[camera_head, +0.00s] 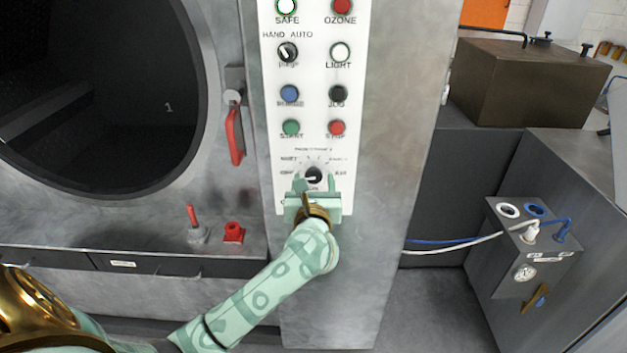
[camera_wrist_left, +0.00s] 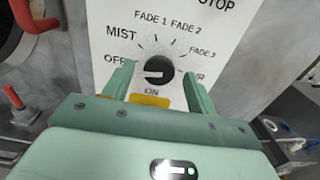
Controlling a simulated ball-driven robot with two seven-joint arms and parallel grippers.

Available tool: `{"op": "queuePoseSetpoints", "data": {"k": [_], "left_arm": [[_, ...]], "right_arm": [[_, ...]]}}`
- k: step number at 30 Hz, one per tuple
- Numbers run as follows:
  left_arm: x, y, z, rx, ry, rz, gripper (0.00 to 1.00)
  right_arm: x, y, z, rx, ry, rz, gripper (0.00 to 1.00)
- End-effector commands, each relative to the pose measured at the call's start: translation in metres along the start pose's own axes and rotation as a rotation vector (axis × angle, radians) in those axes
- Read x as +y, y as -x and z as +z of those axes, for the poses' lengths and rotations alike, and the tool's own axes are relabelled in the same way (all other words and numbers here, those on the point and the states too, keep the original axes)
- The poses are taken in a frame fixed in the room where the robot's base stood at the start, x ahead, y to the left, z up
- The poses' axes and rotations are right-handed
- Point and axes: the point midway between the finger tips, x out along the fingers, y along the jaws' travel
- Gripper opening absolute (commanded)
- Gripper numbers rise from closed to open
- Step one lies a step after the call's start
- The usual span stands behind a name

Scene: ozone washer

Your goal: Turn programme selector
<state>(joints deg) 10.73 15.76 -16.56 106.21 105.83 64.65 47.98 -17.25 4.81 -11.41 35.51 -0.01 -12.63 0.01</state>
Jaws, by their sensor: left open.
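The programme selector (camera_head: 314,175) is a round black knob with a pale pointer line, low on the white control panel (camera_head: 268,130). In the left wrist view the selector (camera_wrist_left: 159,70) has marks around it: OFF, MIST, FADE 1, FADE 2, FADE 3, and a partly hidden one at right. Its pointer line lies towards the left, near OFF. My left gripper (camera_head: 314,183) is open in front of the panel. In the left wrist view the green fingers (camera_wrist_left: 159,88) stand on either side of the knob, apart from it. My right gripper is not in view.
Buttons and a HAND/AUTO switch (camera_head: 287,52) sit above the selector. Left of the panel are a red door handle (camera_head: 235,136), a red lever (camera_head: 192,215) and the round dark door opening (camera_head: 110,95). A grey gauge box (camera_head: 527,255) with hoses stands at right.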

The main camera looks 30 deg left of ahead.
Motion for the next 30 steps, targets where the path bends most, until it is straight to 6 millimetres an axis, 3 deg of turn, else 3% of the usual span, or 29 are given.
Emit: {"op": "queuePoseSetpoints", "data": {"k": [11, 16, 30], "left_arm": [[0.001, -0.009, 0.0, 0.0, 0.0, 0.001, 0.57], [0.0, -0.009, 0.0, 0.0, 0.0, 0.001, 0.16], [0.0, -0.009, 0.003, 0.001, -0.084, 0.0, 0.15]], "right_arm": [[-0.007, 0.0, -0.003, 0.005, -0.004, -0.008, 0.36], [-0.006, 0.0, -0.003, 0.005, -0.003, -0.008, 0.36], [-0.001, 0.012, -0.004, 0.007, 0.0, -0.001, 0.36]]}}
